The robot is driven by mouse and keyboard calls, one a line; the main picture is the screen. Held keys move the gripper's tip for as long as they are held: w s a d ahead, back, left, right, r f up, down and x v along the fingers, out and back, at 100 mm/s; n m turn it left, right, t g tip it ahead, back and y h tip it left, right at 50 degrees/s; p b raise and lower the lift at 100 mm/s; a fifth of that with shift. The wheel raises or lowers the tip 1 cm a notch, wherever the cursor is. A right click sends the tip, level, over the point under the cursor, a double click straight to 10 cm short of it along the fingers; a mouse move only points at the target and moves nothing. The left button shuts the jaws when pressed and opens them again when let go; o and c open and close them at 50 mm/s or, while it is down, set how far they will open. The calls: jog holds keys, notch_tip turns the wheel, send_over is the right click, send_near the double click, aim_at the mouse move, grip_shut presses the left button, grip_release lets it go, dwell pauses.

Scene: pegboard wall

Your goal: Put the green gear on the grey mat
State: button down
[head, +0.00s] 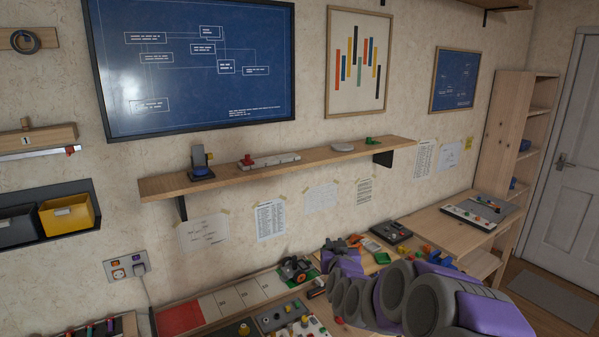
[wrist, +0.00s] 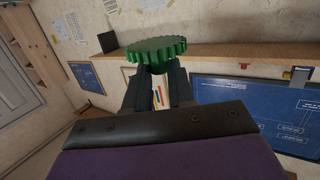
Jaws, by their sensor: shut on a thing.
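The green gear (wrist: 156,49) shows large at the top of the wrist view, a toothed disc. My gripper (wrist: 157,71) is shut on the stub under it, with a dark finger on each side. In the head view my arm reaches from the lower right over the workbench, and I cannot clearly make out the held gear there. A flat grey mat (head: 507,207) appears to lie on the bench at the right, behind a white tray with coloured pieces. The gear is held apart from it.
A wooden shelf (head: 275,168) runs along the wall with several small items on it, including a small green piece (head: 373,140). A dark box (head: 391,230) and coloured parts crowd the bench below.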

jog(key=d+r, duration=0.2)
jog(key=d, duration=0.2)
jog(key=s+f, duration=0.4)
jog(key=f, duration=0.3)
jog(key=s+f, duration=0.4)
jog(key=f, duration=0.4)
jog(key=shift+s+f+h, duration=0.2)
jog(key=shift+s+h, duration=0.05)
jog(key=shift+h, duration=0.05)
